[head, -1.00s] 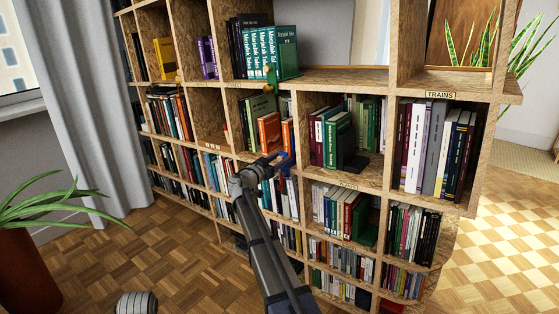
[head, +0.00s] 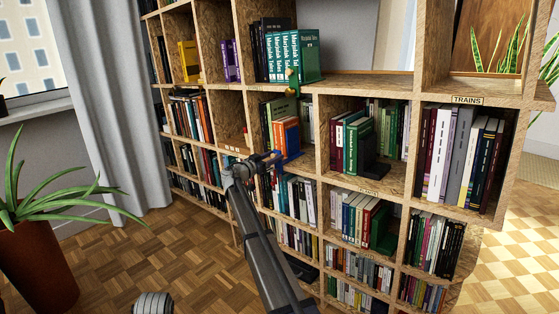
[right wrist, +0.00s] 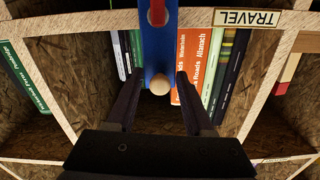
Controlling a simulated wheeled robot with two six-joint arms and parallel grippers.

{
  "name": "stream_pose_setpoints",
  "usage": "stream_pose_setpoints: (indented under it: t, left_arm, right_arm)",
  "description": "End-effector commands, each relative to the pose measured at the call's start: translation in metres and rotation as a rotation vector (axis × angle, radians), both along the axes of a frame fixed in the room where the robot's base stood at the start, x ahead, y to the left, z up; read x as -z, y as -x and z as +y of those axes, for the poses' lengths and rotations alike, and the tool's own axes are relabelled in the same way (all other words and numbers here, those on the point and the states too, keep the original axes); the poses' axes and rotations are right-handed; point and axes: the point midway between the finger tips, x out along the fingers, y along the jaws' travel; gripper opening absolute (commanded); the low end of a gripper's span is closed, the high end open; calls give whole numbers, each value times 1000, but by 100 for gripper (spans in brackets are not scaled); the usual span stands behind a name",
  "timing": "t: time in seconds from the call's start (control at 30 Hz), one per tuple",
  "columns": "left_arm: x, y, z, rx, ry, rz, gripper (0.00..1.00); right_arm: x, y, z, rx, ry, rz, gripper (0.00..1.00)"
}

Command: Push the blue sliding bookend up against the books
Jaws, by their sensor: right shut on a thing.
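The blue sliding bookend (head: 292,158) is at the front of a middle compartment, just below an orange book (head: 287,137). In the right wrist view the bookend (right wrist: 157,58) is a blue upright strip with a red part above and a pale round knob (right wrist: 160,84). My right gripper (head: 276,159) reaches it from the front and is shut on it; its fingers (right wrist: 158,74) lie on either side of the strip. The orange books (right wrist: 193,68) stand close on the right of the strip; contact is unclear. White and green books show on its left. My left gripper is out of view.
The wooden bookwall has many filled compartments with upright dividers (head: 322,140) beside the gripper. A TRAVEL label (right wrist: 248,18) sits on a board edge close by. A potted plant (head: 40,270) stands at the left. The parquet floor (head: 120,250) in front is clear.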

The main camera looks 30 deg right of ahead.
Motion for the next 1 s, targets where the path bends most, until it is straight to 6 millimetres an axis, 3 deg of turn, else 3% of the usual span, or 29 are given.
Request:
stream_pose_setpoints:
  t: [0.1, 0.13, 0.17, 0.57, 1.0]
  left_arm:
    - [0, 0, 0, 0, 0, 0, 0]
    - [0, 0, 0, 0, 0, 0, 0]
    - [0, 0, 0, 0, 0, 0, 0]
    - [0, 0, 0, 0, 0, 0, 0]
    - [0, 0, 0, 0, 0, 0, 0]
  right_arm:
    - [0, 1, 0, -1, -3, -4, 0]
    - [0, 1, 1, -1, -3, -4, 53]
    - [0, 1, 0, -1, -3, -4, 57]
    - [0, 3, 4, -1, -1, -2, 59]
    - [0, 27, 61, -3, -2, -2, 59]
